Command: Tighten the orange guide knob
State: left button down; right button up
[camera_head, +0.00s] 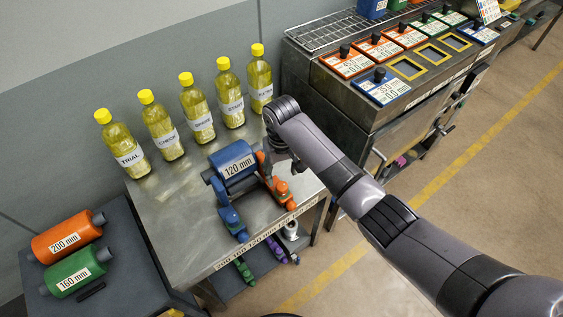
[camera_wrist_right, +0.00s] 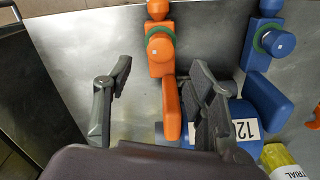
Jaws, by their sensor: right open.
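The orange guide (camera_head: 281,191) stands on the steel table at the right of the blue 120 mm roller (camera_head: 238,163). Its orange knob (camera_wrist_right: 160,46) has a green ring and shows in the right wrist view, just beyond my fingertips. My right gripper (camera_wrist_right: 162,76) is open and empty; the orange guide's upright plate (camera_wrist_right: 172,108) is between the fingers, nearer the right one. In the head view my right gripper (camera_head: 292,163) is over the orange guide and partly hidden by my wrist. The blue guide (camera_head: 231,217) stands at the roller's front left. My left gripper is not in view.
Several labelled yellow bottles (camera_head: 203,118) line the table's back edge. An orange 200 mm roller (camera_head: 66,236) and a green 160 mm roller (camera_head: 76,272) lie on a dark side stand. A metal machine with knobbed plates (camera_head: 376,50) is at the back right.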

aim_at(281, 184)
jog(key=shift+r, duration=2.3)
